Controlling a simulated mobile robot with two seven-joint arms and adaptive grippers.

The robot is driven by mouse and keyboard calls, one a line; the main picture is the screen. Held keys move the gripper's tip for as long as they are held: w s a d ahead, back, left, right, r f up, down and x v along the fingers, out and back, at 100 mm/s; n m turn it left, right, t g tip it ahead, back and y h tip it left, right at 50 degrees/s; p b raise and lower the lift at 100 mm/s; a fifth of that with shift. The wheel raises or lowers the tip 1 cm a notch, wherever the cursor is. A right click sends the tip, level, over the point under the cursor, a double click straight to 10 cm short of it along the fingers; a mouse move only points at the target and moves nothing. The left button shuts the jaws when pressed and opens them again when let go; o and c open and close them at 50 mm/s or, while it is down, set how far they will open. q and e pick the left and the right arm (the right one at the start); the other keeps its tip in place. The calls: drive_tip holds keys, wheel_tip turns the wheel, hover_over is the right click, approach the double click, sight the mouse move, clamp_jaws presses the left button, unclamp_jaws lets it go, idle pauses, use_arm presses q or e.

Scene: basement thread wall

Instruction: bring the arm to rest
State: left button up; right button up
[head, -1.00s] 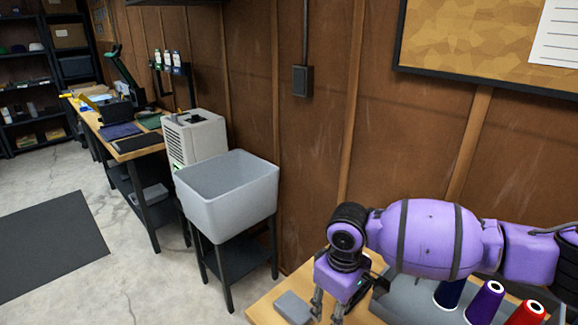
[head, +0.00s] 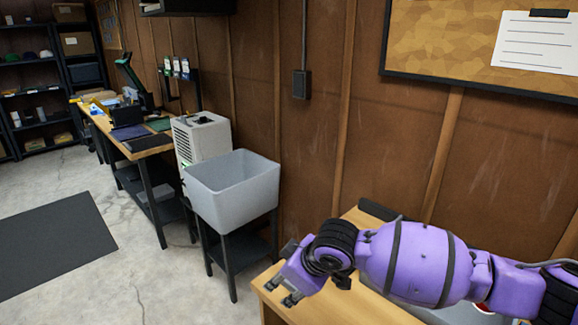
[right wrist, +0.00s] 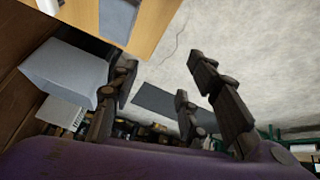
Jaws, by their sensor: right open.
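My right gripper (head: 288,292) is at the lower middle of the head view, on the purple arm that reaches in from the right. It hangs over the left end of the wooden table (head: 350,297). In the right wrist view its fingers (right wrist: 165,95) stand apart with nothing between them, so it is open and empty. My left gripper is in neither view.
A grey tub sink (head: 235,190) on a black stand is left of the table. A dehumidifier (head: 202,137) and a long workbench (head: 150,148) stand beyond it. A dark mat (head: 55,245) lies on the open concrete floor. A corkboard (head: 450,45) hangs on the wall.

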drive_tip(key=s+a+t+y+p, duration=0.1)
drive_tip(key=s+a+t+y, duration=0.25)
drive_tip(key=a+y, duration=0.2)
drive_tip(key=s+d+f+m+t+h+p, duration=0.35)
drive_tip(key=s+d+f+m+h, duration=0.35)
drive_tip(key=s+d+f, duration=0.75)
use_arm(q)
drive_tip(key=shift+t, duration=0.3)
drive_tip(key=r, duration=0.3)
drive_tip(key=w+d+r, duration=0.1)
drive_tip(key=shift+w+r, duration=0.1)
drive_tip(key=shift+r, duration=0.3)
use_arm(e)
drive_tip(key=s+d+f+m+g, duration=0.1)
drive_tip(key=s+d+f, duration=0.1)
drive_tip(key=s, duration=0.5)
drive_tip(key=s+d+f+m+g+h, duration=0.1)
drive_tip(key=s+d+f+m, duration=0.1)
drive_tip(key=s+d, duration=0.3)
drive_tip(key=s+d+f+m+g+h, duration=0.1)
drive_tip(key=s+d+f, duration=0.2)
drive_tip(key=s, duration=0.6)
drive_tip(key=shift+s+d+f, duration=0.2)
drive_tip(key=shift+d+f, duration=0.15)
drive_tip(key=shift+d, duration=0.15)
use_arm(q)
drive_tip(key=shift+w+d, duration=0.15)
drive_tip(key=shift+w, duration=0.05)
use_arm(e)
drive_tip(key=shift+o, duration=0.5)
